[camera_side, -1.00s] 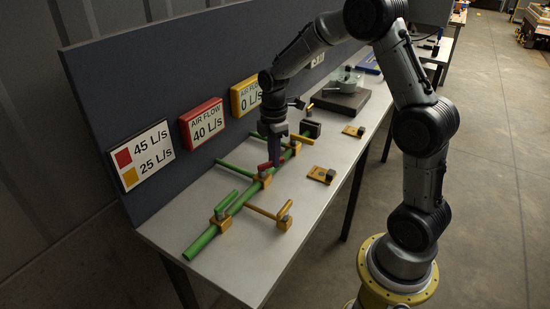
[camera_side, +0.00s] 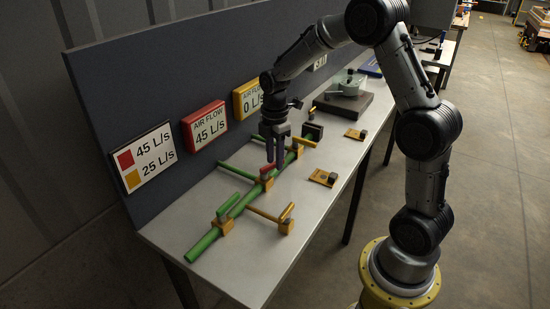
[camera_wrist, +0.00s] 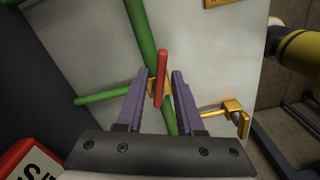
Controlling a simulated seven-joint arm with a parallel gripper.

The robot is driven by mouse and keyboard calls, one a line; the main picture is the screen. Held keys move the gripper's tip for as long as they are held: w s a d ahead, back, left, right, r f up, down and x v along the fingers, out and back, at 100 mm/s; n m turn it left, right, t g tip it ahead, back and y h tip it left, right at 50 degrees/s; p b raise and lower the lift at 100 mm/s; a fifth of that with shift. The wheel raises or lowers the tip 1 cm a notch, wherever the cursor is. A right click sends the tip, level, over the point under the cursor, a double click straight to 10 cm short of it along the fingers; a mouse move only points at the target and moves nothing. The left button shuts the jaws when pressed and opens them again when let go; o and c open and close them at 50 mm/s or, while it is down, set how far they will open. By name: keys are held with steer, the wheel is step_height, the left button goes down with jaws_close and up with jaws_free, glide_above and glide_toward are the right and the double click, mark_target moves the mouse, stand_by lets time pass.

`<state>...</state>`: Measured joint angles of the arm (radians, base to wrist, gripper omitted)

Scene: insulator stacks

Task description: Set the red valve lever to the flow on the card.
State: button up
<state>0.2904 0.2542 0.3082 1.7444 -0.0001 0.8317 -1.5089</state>
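The card (camera_side: 145,158) on the back panel has a red square beside 45 L/s and a yellow square beside 25 L/s. The red air flow display (camera_side: 204,125) reads 45 L/s. The red valve lever (camera_side: 266,169) sits on a yellow valve block on the green pipe (camera_side: 206,240). In the wrist view the lever (camera_wrist: 160,78) points nearly along the picture's vertical. My gripper (camera_side: 276,158) is just above the lever. Its two purple fingers (camera_wrist: 161,75) stand apart, one on each side of the lever, with gaps visible.
The yellow display (camera_side: 247,98) reads 0 L/s. A yellow lever (camera_side: 287,212) stands at the end of a yellow branch pipe. Green branch pipes reach toward the panel. Yellow plates (camera_side: 323,177) and a dark base (camera_side: 343,104) lie farther back.

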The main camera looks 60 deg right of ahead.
mark_target(274, 163)
steer(key=shift+o, duration=0.2)
step_height(274, 163, up, 14)
stand_by(0.6)
steer(key=shift+f, duration=0.1)
steer(key=s+a+r+m+t, duration=0.1)
steer(key=s+a+r+t, duration=0.1)
steer(key=s+a+r, duration=0.3)
steer(key=s+a+r+m+t, duration=0.1)
steer(key=s+a+r+t, duration=0.2)
steer(key=s, duration=0.4)
steer(key=s+a+f+m, duration=0.3)
steer(key=s+f+m, duration=0.4)
steer(key=s+m, duration=0.3)
steer(key=shift+s+a+m+t, duration=0.15)
steer(key=shift+a+m+t, duration=0.15)
steer(key=shift+m, duration=0.7)
